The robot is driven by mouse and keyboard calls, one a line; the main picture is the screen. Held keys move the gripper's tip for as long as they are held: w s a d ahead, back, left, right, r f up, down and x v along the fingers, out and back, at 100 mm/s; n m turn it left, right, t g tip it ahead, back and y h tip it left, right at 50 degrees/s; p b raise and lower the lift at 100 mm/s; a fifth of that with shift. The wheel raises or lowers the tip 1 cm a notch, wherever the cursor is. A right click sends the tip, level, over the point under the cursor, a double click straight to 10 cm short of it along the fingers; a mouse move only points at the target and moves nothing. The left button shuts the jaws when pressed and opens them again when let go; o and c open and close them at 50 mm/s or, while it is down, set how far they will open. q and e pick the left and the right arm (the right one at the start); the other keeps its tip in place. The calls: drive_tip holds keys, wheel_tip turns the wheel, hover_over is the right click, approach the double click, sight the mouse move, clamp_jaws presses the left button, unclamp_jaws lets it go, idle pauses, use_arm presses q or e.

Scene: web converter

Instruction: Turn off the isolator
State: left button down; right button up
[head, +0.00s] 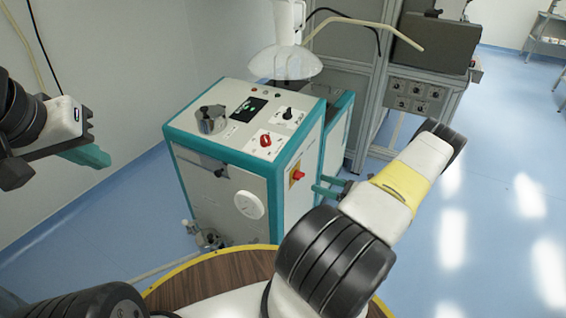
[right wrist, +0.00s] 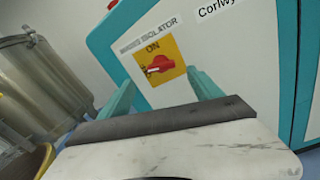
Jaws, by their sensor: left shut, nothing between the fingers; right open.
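The isolator is a red rotary knob on a yellow plate (right wrist: 160,62) on the side panel of a white and teal machine. In the right wrist view "MAINS ISOLATOR" and "ON" are printed above the knob. It also shows in the head view (head: 297,175). My right gripper (head: 322,185) is open and empty, facing that panel from the right. In the right wrist view its teal fingers (right wrist: 161,82) are on either side of the plate, seemingly short of the knob; the exact gap is unclear. My left gripper (head: 96,156) is shut and empty at far left, away from the machine.
The machine top (head: 225,92) carries a red switch (head: 265,140), a dark display (head: 249,108) and a metal cylinder (head: 211,119). A grey frame with a control box (head: 412,98) stands behind at right. A steel vessel (right wrist: 38,75) shows at left in the wrist view. Open blue floor lies right.

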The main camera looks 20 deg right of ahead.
sight(303, 177)
drive_tip(key=x, duration=0.7)
drive_tip(key=shift+w+a+f, duration=0.2)
drive_tip(key=shift+w, duration=0.05)
